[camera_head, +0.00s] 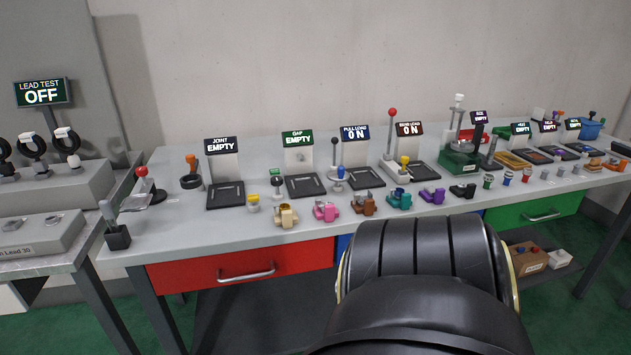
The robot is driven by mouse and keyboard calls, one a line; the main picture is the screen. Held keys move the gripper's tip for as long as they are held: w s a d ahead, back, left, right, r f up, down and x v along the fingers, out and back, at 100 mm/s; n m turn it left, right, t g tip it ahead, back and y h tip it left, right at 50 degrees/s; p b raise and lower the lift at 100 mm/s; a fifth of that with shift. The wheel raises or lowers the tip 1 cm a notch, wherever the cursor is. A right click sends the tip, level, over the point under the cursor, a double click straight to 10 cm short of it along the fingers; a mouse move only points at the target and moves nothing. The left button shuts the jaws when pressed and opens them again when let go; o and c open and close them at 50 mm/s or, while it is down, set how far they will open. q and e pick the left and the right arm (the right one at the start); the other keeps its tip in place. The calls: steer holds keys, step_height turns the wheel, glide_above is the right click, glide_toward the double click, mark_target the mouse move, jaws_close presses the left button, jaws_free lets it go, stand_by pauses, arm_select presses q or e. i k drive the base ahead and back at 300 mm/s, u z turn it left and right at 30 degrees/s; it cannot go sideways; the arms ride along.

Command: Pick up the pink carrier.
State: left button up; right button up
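The pink carrier (325,210) sits near the front edge of the long grey workbench, above the red drawer. A tan carrier (286,216) stands to its left and a brown carrier (364,204) to its right. Nothing covers it in this view. A large black ribbed part, which looks like my own arm, fills the bottom centre right of the picture, in front of the bench. No gripper fingers show in this view.
Teal (399,198) and purple (432,196) carriers continue the front row rightwards. Behind the row stand black pads with signs and upright levers, one red-knobbed (392,112). A red drawer (235,268) is under the front edge. A grey side bench (45,262) stands at left.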

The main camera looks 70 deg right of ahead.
mark_target(326, 211)
steer(key=z, duration=1)
steer(key=i, duration=0.95)
steer(key=z, duration=1.1)
